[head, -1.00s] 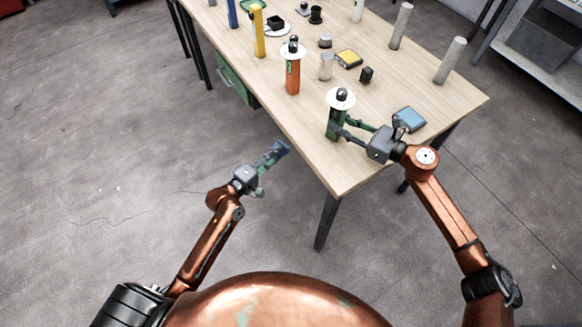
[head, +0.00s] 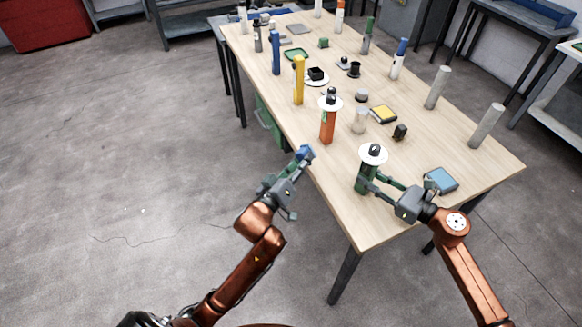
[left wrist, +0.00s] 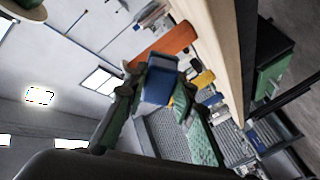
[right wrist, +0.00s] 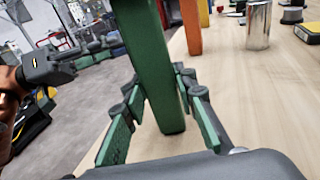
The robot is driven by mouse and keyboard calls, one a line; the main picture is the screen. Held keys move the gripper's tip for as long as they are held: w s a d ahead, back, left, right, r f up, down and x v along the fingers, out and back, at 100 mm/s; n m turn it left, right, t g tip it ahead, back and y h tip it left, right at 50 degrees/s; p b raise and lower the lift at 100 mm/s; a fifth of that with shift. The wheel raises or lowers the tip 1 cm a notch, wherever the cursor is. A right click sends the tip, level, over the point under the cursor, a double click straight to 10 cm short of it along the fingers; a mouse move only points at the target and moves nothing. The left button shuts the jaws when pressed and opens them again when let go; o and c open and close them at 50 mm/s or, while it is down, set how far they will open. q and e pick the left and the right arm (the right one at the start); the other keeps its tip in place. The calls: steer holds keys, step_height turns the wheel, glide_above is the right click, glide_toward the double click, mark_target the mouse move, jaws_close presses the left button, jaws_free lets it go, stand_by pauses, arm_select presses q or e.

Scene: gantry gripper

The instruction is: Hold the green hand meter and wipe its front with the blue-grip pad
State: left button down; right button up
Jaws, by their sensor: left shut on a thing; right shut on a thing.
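The green hand meter (head: 362,181) stands upright on the near end of the table, with a white disc and dark knob on top. My right gripper (head: 376,184) is shut around its green body. In the right wrist view, the green body (right wrist: 148,60) passes between both fingers, its lower end at the tabletop. My left gripper (head: 295,166) is shut on the blue-grip pad (head: 305,152), held in the air beside the table's left edge, apart from the meter. The blue grip (left wrist: 160,82) also shows between the fingers in the left wrist view. The pad's wiping face cannot be made out.
An orange post (head: 327,127) with a white disc stands behind the meter on the table (head: 400,215). A blue-topped box (head: 441,180) lies close to my right gripper. A metal cylinder (head: 360,121), a yellow-topped box (head: 383,114) and grey posts stand further back. The front corner is clear.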

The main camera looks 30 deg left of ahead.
arm_select(q)
steer(key=s+d+r+m, duration=0.1)
steer(key=s+d+r, duration=0.15)
steer(key=r, duration=0.25)
steer(key=d+f+m+h, duration=0.1)
steer(key=d+m+h, duration=0.3)
steer(key=d, duration=0.8)
steer(key=shift+s+f+m, duration=0.2)
steer(key=shift+s+m, duration=0.05)
steer(key=shift+m, duration=0.75)
steer(key=shift+x, duration=1.1)
arm_select(e)
steer(key=shift+f, duration=0.1)
arm_select(q)
steer(key=shift+d, duration=0.15)
steer(key=shift+s+d, duration=0.25)
steer(key=shift+d, duration=0.35)
steer(key=shift+s+d, duration=0.2)
steer(key=shift+d, duration=0.45)
steer(key=shift+s+d, duration=0.25)
steer(key=shift+d, duration=0.35)
steer(key=shift+w+d, duration=0.1)
